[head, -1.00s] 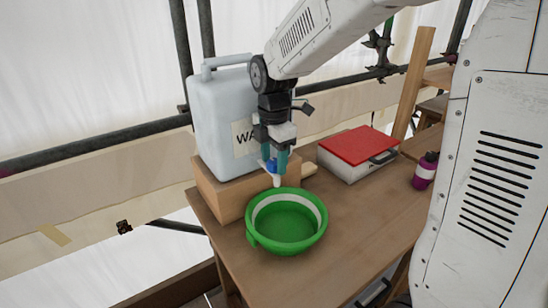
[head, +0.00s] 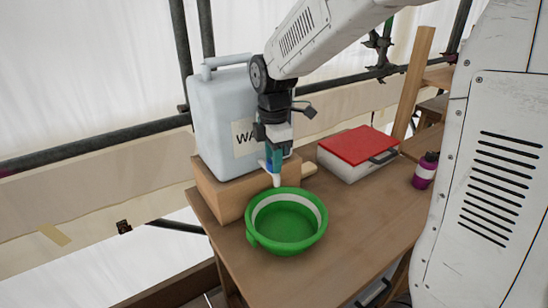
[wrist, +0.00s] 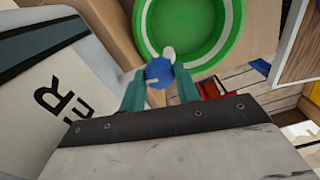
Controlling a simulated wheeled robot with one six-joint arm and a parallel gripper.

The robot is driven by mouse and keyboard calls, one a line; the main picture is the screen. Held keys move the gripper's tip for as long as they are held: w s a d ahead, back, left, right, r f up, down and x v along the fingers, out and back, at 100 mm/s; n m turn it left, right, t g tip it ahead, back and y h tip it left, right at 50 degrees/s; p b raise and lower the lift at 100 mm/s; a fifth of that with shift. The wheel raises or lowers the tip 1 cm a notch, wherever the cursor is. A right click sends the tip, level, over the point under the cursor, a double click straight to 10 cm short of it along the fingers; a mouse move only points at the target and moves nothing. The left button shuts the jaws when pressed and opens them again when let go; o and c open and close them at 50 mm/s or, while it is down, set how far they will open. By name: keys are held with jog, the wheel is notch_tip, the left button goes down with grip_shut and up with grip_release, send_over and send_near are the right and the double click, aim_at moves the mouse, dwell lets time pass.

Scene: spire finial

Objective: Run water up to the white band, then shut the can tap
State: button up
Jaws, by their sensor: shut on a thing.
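The pale water can (head: 222,110) stands on a wooden block (head: 235,195), with a label on its front. Its tap has a blue handle (wrist: 158,72) and a white spout (head: 276,180) that points down at the green basin (head: 262,238). The white band (head: 318,207) runs around the basin's inner wall. My gripper (head: 273,160) is shut on the blue tap handle, one teal finger on each side in the wrist view (wrist: 160,88). In the head view the fingers hide most of the handle. I cannot make out a stream or a water level in the basin.
The basin sits on a wooden table (head: 350,225). A white case with a red lid (head: 358,145) stands at the back right, with a purple bottle (head: 425,170) at the right edge. Scaffold poles run behind. The table right of the basin is clear.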

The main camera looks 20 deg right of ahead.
jog(key=m, duration=0.4)
jog(key=shift+m, duration=0.3)
jog(key=m, duration=0.3)
jog(key=shift+m, duration=0.4)
jog(key=m, duration=0.3)
jog(key=shift+m, duration=2)
jog(key=o, duration=1)
jog(key=shift+c, duration=0.2)
